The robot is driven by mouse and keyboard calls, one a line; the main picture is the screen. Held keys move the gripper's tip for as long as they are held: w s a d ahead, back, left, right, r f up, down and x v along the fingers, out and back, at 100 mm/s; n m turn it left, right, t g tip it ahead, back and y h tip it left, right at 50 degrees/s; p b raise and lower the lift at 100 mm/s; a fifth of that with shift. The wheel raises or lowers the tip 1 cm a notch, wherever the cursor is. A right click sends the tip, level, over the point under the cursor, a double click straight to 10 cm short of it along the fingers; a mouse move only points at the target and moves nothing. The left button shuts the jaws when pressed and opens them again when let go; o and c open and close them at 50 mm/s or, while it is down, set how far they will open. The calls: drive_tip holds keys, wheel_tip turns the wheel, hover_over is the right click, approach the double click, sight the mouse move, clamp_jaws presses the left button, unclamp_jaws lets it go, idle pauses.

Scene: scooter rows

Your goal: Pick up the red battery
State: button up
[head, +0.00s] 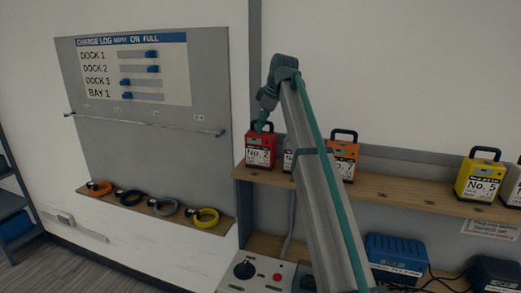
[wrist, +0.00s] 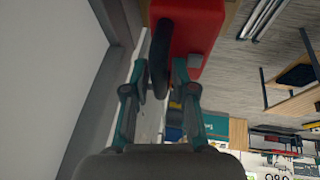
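The red battery (head: 260,151), labelled No. 2, stands upright at the left end of the wooden shelf in the head view. My gripper (head: 262,124) is at its top, by the black handle. In the wrist view the red body of the battery (wrist: 203,28) fills the top middle, with its black handle (wrist: 160,60) in front. The two teal fingers of my gripper (wrist: 162,78) stand apart on either side of the handle. They look open, with a narrow gap on the left; contact on the right is hard to tell. The battery's base looks to rest on the shelf.
An orange battery (head: 344,157) and a partly hidden white-labelled one stand to the right on the shelf (head: 420,198). A yellow battery (head: 478,178) is farther right. Blue chargers (head: 396,255) sit below. Coloured rings (head: 207,217) lie on a ledge at left.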

clamp_jaws()
drive_tip(key=shift+w+r, duration=0.1)
drive_tip(key=shift+r, duration=0.1)
